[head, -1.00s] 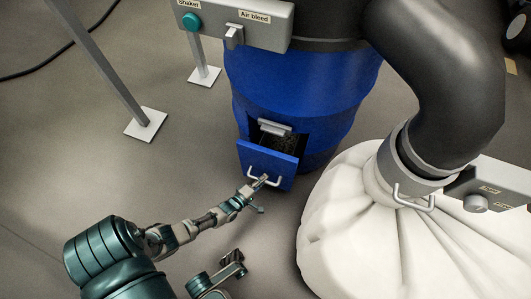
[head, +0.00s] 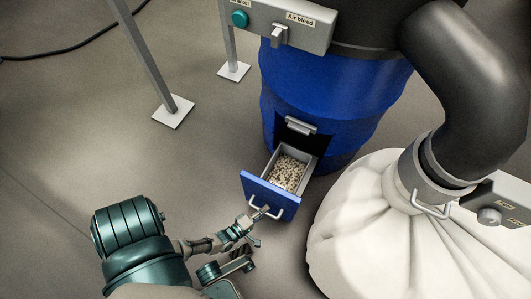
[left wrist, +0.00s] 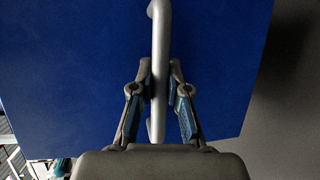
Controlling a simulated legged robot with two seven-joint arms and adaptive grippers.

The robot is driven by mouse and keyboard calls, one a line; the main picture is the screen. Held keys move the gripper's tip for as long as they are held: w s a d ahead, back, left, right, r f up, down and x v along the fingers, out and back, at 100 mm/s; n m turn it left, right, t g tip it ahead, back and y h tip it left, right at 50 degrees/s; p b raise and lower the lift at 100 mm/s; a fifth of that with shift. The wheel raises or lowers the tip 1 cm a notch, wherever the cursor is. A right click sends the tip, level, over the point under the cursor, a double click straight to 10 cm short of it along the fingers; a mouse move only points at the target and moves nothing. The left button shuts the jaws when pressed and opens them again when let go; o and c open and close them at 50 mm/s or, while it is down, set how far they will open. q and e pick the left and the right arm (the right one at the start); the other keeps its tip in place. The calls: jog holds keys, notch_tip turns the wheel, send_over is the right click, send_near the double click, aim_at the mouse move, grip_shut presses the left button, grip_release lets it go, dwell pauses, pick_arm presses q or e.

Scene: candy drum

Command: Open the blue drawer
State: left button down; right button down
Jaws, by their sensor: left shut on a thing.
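The blue drawer (head: 263,197) stands well out of the blue drum (head: 335,95), and its grey tray (head: 308,171) shows pale speckled pellets (head: 287,172) inside. Its light metal handle (head: 266,211) is on the front panel. My left gripper (head: 257,211) is at the handle. In the left wrist view the handle bar (left wrist: 159,60) runs between the two fingers of my left gripper (left wrist: 159,85), which are closed on it. The blue drawer front (left wrist: 80,70) fills most of that view. My right gripper cannot be made out in either view.
A grey control box (head: 290,25) with a teal button is above the drum's left side, on legs with white foot plates (head: 174,111). A large white bag (head: 365,235) with a dark hose (head: 465,70) stands close on the right. Floor to the left is clear.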

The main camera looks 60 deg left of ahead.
pick_arm(q)
jog(key=shift+s+d+f, duration=0.1)
jog(key=shift+s+f, duration=0.05)
jog(key=shift+s, duration=0.05)
jog(key=c, duration=1.3)
grip_release()
jog(key=shift+o, duration=0.8)
jog(key=shift+w, duration=0.1)
